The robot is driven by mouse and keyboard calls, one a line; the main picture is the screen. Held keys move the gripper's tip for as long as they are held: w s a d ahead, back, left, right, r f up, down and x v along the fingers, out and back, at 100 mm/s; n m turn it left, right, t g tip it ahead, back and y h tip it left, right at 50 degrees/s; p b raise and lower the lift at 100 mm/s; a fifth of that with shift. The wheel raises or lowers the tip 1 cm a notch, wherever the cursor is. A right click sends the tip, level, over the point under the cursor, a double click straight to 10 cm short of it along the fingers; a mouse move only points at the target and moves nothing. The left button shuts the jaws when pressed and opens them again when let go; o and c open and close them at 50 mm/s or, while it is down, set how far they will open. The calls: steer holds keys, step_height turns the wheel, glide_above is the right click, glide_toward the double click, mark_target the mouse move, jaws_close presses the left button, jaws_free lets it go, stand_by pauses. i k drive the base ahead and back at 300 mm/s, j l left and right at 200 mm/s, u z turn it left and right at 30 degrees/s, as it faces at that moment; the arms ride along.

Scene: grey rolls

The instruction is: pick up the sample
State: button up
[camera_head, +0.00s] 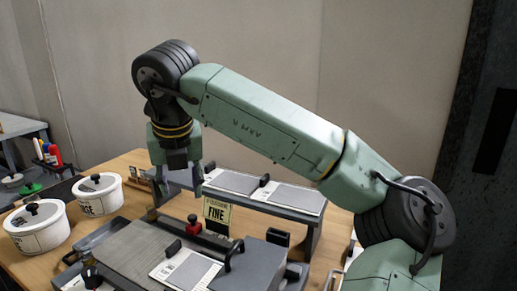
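I cannot tell for certain which thing is the sample. A flat grey panel with a pale border (190,272) lies on the apparatus near the front. Two similar grey panels, one on the left (236,182) and one on the right (292,197), lie on a raised rack behind.
Two white lidded pots, one nearer (37,228) and one farther (99,195), stand on the wooden bench (130,166) at left. A card reading "FINE" (217,215) stands near a red knob (193,226). Black handles rise from the apparatus (137,251).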

mark_target(183, 269)
steer(key=k+j, duration=0.25)
steer(key=k, duration=0.2)
steer(key=k+j, duration=0.3)
steer(key=k, duration=0.1)
